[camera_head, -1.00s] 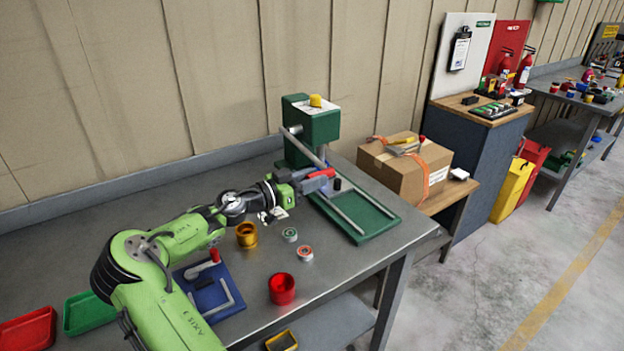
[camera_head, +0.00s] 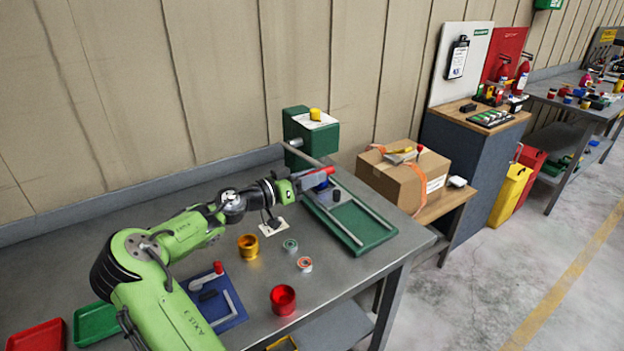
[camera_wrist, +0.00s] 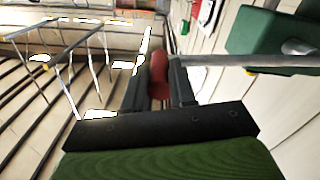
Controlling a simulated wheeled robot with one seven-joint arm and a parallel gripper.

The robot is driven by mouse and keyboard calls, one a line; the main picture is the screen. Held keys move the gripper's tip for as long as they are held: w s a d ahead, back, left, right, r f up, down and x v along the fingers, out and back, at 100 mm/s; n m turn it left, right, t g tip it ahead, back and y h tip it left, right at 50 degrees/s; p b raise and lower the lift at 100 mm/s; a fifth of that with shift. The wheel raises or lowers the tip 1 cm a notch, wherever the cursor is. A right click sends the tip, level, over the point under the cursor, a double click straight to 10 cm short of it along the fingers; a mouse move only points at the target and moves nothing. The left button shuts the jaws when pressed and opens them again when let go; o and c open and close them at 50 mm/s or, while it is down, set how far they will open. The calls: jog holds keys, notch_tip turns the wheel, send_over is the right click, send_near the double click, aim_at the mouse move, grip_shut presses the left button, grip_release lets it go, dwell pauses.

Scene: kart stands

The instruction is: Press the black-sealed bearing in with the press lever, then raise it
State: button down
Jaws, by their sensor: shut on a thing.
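The green press (camera_head: 312,137) stands at the back of the bench, its green base plate (camera_head: 360,243) running forward between two pale rails. Its grey lever rod (camera_head: 303,155) slants down toward a red handle (camera_head: 316,179). My gripper (camera_head: 300,183) is shut on this handle; in the wrist view the red handle (camera_wrist: 159,76) sits between the two dark fingers. A small black piece (camera_head: 336,196) shows on the press base, with a blue part (camera_head: 322,185) beside it, partly hidden by the handle. I cannot tell whether either is the black-sealed bearing.
A green-ringed bearing (camera_head: 290,245), a red-ringed bearing (camera_head: 305,264), a gold cup (camera_head: 248,246) and a red cup (camera_head: 283,300) stand in front of the press. A blue fixture (camera_head: 232,316) lies near my arm. A cardboard box (camera_head: 400,184) stands to the right.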

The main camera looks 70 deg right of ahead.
notch_tip(320, 180, up, 7)
jog(key=w+d+n+p, duration=0.1)
jog(key=n+p, duration=0.2)
jog(key=p, duration=0.3)
jog(key=shift+w+d+n, duration=0.2)
jog(key=shift+w+n, duration=0.05)
jog(key=shift+n, duration=0.05)
jog(key=shift+r, duration=0.1)
jog(key=c, duration=0.9)
grip_release()
jog(key=v, duration=1.5)
jog(key=shift+w+a, duration=0.25)
jog(key=shift+w, duration=0.1)
